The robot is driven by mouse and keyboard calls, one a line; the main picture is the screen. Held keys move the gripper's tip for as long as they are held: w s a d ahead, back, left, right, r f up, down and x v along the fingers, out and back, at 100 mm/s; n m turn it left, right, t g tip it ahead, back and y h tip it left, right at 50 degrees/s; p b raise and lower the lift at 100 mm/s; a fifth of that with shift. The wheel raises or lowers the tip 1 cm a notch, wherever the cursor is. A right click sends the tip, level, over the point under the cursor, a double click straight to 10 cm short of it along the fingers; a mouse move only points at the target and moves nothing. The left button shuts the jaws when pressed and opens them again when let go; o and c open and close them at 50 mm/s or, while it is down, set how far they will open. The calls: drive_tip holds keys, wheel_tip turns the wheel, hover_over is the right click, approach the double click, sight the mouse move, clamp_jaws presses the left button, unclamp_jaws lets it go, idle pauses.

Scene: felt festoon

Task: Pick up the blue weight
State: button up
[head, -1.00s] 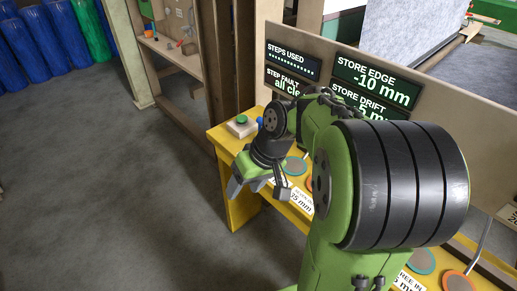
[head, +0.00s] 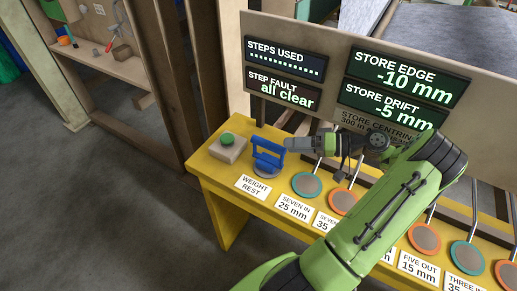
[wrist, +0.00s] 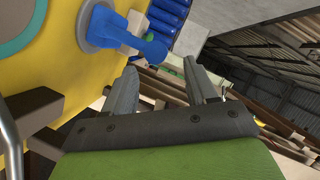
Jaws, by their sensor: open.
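The blue weight (head: 268,156) has an upright blue handle and stands on a grey disc at the left end of the yellow bench, behind the "WEIGHT REST" label. It also shows in the wrist view (wrist: 124,32), at the top, beyond my left-hand finger. My gripper (head: 291,144) is just right of the weight's handle in the head view, pointing left towards it. In the wrist view my gripper (wrist: 163,82) shows two fingers spread apart with nothing between them. The weight appears outside the gap, up and left. Whether a finger touches the handle I cannot tell.
A green button on a box (head: 228,146) stands left of the weight. Round pads (head: 307,185) with thin upright rods line the yellow bench (head: 222,181) to the right. A sign board (head: 330,70) rises behind. Open floor lies left.

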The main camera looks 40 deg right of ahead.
sight(271, 146)
drive_tip(key=b+x, duration=0.2)
drive_tip(key=x, duration=0.5)
drive_tip(key=shift+w+a+f, duration=0.1)
drive_tip(key=shift+w+f, duration=0.05)
drive_tip(key=shift+f, duration=0.1)
clamp_jaws()
